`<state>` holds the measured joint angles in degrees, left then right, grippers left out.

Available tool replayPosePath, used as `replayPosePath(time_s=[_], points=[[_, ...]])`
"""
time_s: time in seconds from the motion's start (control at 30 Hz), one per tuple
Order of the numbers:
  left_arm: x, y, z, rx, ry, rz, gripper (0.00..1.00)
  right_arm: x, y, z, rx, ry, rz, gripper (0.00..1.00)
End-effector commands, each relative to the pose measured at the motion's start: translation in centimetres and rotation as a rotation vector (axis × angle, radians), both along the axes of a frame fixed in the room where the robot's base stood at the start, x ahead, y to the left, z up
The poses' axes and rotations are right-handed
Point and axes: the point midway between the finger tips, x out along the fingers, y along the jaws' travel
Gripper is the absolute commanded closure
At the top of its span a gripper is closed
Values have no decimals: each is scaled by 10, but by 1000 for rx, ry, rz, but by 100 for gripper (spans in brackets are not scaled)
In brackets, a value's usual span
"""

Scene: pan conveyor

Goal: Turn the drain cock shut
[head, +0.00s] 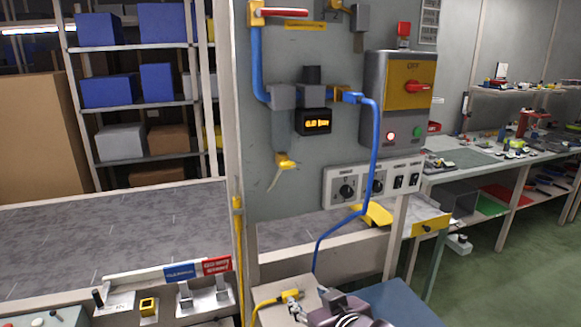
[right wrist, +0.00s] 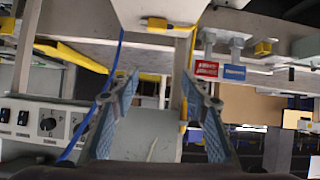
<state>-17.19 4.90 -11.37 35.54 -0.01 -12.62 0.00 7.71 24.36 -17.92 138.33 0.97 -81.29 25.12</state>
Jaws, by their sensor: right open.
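The drain cock (head: 286,161) is a small yellow fitting under the grey filter bowl (head: 281,132) on the wall panel. A thin pale tube (head: 274,181) hangs from it. My right gripper (head: 313,299) is at the bottom of the head view, below and apart from the cock. In the right wrist view, which looks upside down, its two blue-padded fingers (right wrist: 160,105) are spread wide with nothing between the pads. The pale tube also shows there (right wrist: 152,149), beyond the fingers. The cock itself cannot be made out in that view. My left gripper is out of view.
A blue hose (head: 374,140) runs down the panel right of the cock. A lit display (head: 313,122), a switch box (head: 405,68) and a white knob panel (head: 373,184) are nearby. A red-handled valve (head: 285,12) is above. The panel just below the cock is clear.

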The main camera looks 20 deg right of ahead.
Motion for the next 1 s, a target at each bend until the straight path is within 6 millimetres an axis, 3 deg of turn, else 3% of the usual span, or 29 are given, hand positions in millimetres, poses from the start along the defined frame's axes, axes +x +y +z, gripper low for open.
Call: replayPosePath(time_s=[0.03,0.2,0.3,0.4,0.5,0.6,1.0], points=[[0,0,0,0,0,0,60,17,-1,33,0,-76,-2,58],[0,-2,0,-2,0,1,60,53,-3,133,34,-295,-10,58],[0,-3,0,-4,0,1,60,63,-4,182,52,-395,-13,58],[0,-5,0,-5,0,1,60,67,-6,216,68,-465,-13,58],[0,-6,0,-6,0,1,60,68,-6,236,77,-504,-13,58],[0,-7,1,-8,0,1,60,71,-7,243,80,-517,-13,58],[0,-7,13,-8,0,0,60,124,-5,245,82,-517,-15,58]])
